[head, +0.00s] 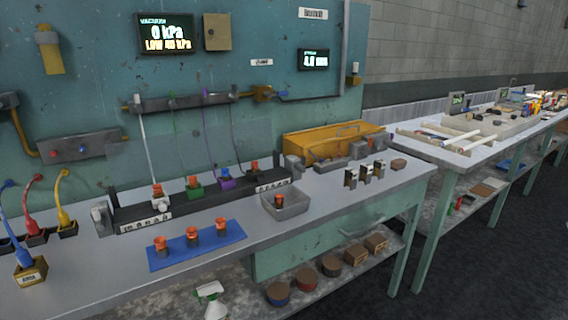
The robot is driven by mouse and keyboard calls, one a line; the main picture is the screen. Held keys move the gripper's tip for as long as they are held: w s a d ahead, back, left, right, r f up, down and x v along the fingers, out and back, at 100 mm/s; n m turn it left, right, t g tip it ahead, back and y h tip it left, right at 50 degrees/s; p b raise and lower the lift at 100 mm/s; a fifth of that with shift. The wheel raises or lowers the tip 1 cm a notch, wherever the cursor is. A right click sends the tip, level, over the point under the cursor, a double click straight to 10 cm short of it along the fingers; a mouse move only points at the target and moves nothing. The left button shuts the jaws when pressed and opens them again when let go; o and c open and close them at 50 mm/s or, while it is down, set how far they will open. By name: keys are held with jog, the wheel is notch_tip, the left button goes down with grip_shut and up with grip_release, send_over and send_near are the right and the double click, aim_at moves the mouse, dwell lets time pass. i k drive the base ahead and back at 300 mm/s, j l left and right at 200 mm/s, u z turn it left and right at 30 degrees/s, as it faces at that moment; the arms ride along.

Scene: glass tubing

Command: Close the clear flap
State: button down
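I cannot make out a clear flap with certainty in the head view. A yellow-orange box (310,143) stands at the back right of the near bench, with a grey bent bar or tube by its top. Whether a transparent cover belongs to it is too small to tell. A dark control box (82,148) with a red and a blue button is on the wall panel at left, and no clear cover can be told there. My gripper is not in view.
The near bench (335,195) holds a black rack (125,213) of coloured holders, a blue mat (233,233) with three orange-topped pieces, and a grey tray (285,207). Coloured cables stand at left. A second bench (470,157) is at right. Dark floor (475,265) is open in front.

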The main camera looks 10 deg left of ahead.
aim_at(195, 133)
jog(key=u, duration=1.3)
jog(key=i+j+u, duration=0.1)
jog(key=i+j, duration=0.15)
jog(key=i, duration=0.25)
jog(key=i+j+u, duration=0.1)
jog(key=i, duration=0.4)
jog(key=j, duration=0.1)
